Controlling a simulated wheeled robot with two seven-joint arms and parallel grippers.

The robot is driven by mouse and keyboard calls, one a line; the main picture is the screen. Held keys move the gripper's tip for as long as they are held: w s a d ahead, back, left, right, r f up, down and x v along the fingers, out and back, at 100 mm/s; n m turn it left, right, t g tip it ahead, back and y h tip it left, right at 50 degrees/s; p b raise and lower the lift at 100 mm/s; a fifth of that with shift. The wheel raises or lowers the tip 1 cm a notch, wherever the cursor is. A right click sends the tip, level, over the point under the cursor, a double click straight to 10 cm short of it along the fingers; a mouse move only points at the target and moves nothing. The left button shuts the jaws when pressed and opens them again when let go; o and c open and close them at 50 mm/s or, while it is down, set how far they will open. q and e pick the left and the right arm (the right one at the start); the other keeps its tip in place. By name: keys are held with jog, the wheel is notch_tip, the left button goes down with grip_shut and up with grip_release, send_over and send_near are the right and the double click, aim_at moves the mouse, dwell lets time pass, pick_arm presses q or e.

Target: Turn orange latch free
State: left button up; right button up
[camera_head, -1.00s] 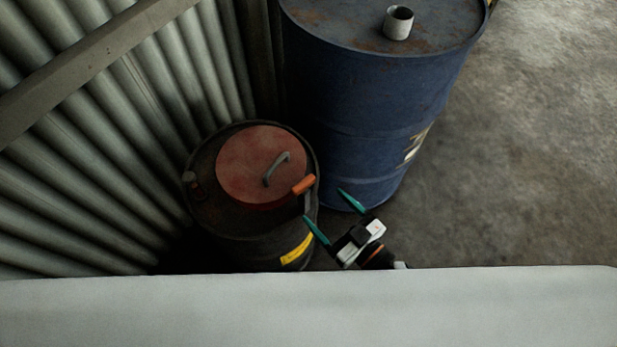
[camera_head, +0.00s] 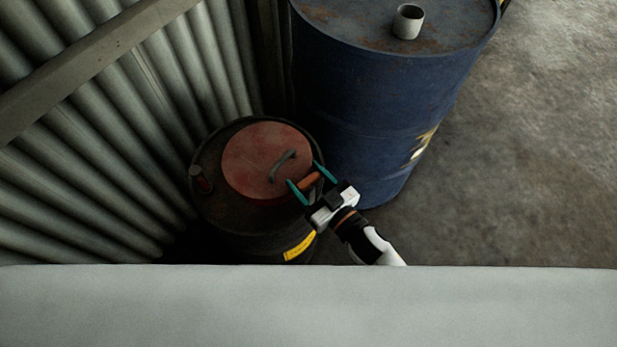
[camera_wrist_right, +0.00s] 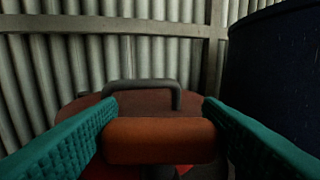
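The orange latch (camera_head: 309,181) sits at the right edge of a dark drum (camera_head: 225,215) with a red lid (camera_head: 250,150) and a grey lid handle (camera_head: 283,165). My right gripper (camera_head: 307,178) is open, with its two teal fingers on either side of the latch. In the right wrist view the orange latch (camera_wrist_right: 158,141) lies between the spread fingers, close to both; whether either finger touches it I cannot tell. The grey handle (camera_wrist_right: 145,86) stands behind it. My left gripper is not in view.
A tall blue drum (camera_head: 385,110) with a white-grey cup (camera_head: 408,21) on top stands right behind the dark drum. A corrugated metal wall (camera_head: 90,150) is close on the left. Concrete floor (camera_head: 520,160) is clear at the right.

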jog(key=c, duration=0.5)
jog(key=shift+w+r+n+g+y+p, duration=0.1)
jog(key=shift+r+n+g+y+p, duration=0.15)
jog(key=shift+n+g+y+p, duration=0.7)
jog(key=shift+f+n+g+y+p, duration=0.2)
jog(key=shift+n+g+y+p, duration=0.1)
jog(key=shift+n+g+y, duration=0.45)
jog(key=o, duration=1)
jog(key=shift+d+f, duration=0.1)
jog(key=shift+d, duration=0.05)
jog(key=v, duration=1.2)
jog(key=shift+b, duration=0.45)
